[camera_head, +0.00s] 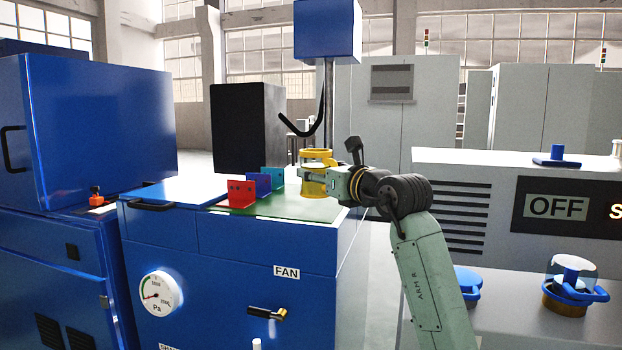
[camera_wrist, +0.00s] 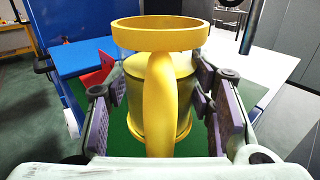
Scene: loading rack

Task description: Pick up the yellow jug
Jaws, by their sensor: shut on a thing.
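The yellow jug (camera_head: 315,160) stands upright on the green top of the blue cabinet in the head view. In the wrist view the yellow jug (camera_wrist: 160,85) fills the middle, with its handle toward the camera and a wide ring-like rim on top. My gripper (camera_head: 321,175) reaches it from the right. In the wrist view the finger pads of my gripper (camera_wrist: 161,103) lie on both sides of the jug's body, shut on it. The jug's base appears to rest on the green surface; a small gap cannot be ruled out.
Red and blue brackets (camera_head: 243,193) stand left of the jug on the blue cabinet (camera_head: 230,245). A black hook (camera_head: 308,131) hangs behind, below a blue box (camera_head: 327,30). A large blue box (camera_head: 98,125) is at left. A grey unit with an OFF display (camera_head: 556,207) stands right.

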